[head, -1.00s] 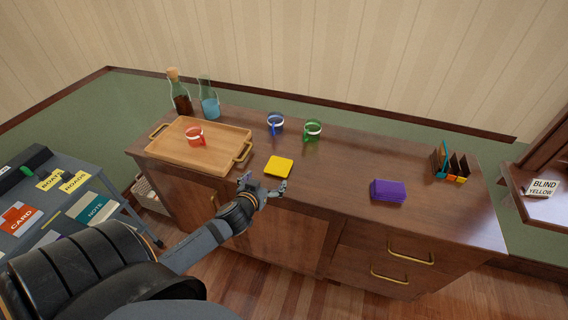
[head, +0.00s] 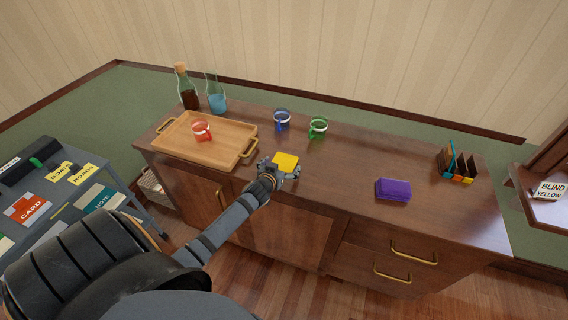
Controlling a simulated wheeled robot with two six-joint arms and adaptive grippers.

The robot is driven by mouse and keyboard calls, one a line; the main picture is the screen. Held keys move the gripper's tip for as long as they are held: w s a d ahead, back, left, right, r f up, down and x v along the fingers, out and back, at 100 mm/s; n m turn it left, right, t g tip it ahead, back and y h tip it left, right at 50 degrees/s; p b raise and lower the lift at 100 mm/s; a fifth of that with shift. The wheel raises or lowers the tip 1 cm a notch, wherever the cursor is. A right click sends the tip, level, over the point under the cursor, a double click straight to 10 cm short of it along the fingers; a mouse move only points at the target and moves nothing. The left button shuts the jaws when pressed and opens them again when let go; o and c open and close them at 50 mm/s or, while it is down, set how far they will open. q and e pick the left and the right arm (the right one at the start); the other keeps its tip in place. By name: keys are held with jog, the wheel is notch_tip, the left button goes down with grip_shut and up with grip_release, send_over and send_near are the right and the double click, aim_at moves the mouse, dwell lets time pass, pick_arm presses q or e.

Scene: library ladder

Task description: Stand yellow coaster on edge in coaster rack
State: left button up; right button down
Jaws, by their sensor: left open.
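The yellow coaster (head: 286,161) lies flat on the wooden sideboard, right of the tray and near the front edge. My left gripper (head: 280,172) is open at the coaster's front side, its fingers spread to either side of the near edge. Whether the fingers touch it cannot be told. The coaster rack (head: 456,168) stands at the right end of the sideboard, with upright brown dividers and small coloured marks along its front. A teal coaster (head: 452,157) stands on edge in its left part. My right gripper is not in view.
A wooden tray (head: 177,147) holds a red mug (head: 201,131). A blue mug (head: 282,120) and a green mug (head: 318,127) stand behind the coaster. A purple block (head: 393,189) lies between coaster and rack.

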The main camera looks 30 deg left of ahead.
pick_arm(q)
jog(key=c, duration=1)
jog(key=shift+c, duration=0.2)
jog(key=shift+r, duration=0.15)
jog(key=shift+r, duration=0.4)
jog(key=s+d+r, duration=0.6)
jog(key=s+r, duration=0.6)
jog(key=shift+s+p, duration=0.35)
